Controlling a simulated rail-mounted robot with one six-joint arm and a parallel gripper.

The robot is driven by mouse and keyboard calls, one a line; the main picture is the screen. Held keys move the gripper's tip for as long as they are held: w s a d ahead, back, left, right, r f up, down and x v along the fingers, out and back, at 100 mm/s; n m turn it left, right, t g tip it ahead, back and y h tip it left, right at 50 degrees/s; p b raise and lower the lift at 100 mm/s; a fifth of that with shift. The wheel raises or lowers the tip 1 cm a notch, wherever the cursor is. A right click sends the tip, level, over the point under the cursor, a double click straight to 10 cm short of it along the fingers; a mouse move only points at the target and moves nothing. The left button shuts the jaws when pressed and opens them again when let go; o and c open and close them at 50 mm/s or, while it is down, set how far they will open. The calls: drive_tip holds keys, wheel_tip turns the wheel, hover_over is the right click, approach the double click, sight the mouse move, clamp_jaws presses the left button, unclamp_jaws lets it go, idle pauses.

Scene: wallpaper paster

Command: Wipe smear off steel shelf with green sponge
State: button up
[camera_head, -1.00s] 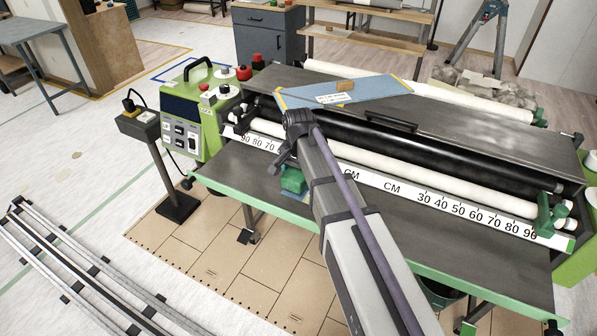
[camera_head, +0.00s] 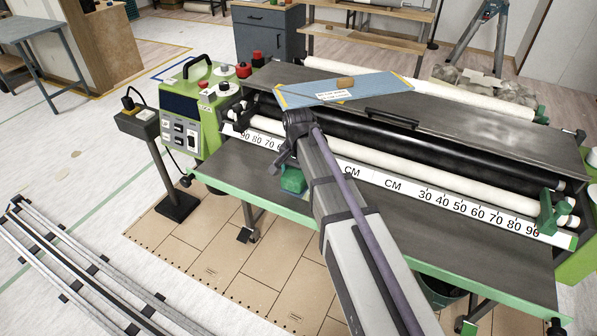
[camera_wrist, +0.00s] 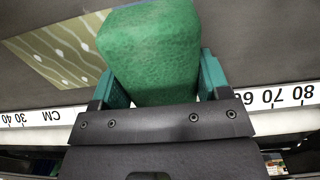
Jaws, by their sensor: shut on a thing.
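The green sponge (camera_head: 292,180) is over the front grey steel shelf (camera_head: 235,178), left of the middle. My gripper (camera_head: 289,160) points down and is shut on it. In the wrist view the sponge (camera_wrist: 150,50) fills the space between the two green fingers of my gripper (camera_wrist: 156,82). I cannot tell whether its underside touches the shelf. No clear smear shows on the visible part of the front shelf. A pale patch (camera_head: 510,130) shows on the machine's upper grey cover; I cannot tell if it is smear or reflection.
A patterned olive sheet (camera_wrist: 60,50) lies on the grey surface beside the sponge. A white scale strip (camera_head: 460,205) and rollers (camera_head: 440,180) run behind the shelf. The green control box (camera_head: 190,115) stands left.

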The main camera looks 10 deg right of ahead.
drive_tip(key=shift+s+f+b, duration=0.1)
drive_tip(key=shift+f+b, duration=0.85)
idle(1.1)
drive_tip(key=shift+r, duration=0.15)
idle(0.6)
idle(0.6)
drive_tip(key=shift+d, duration=0.1)
idle(0.3)
drive_tip(key=shift+s+d, duration=1.05)
drive_tip(key=shift+d, duration=0.25)
drive_tip(key=shift+d, duration=0.1)
drive_tip(key=shift+s+d, duration=0.2)
drive_tip(key=shift+s, duration=0.05)
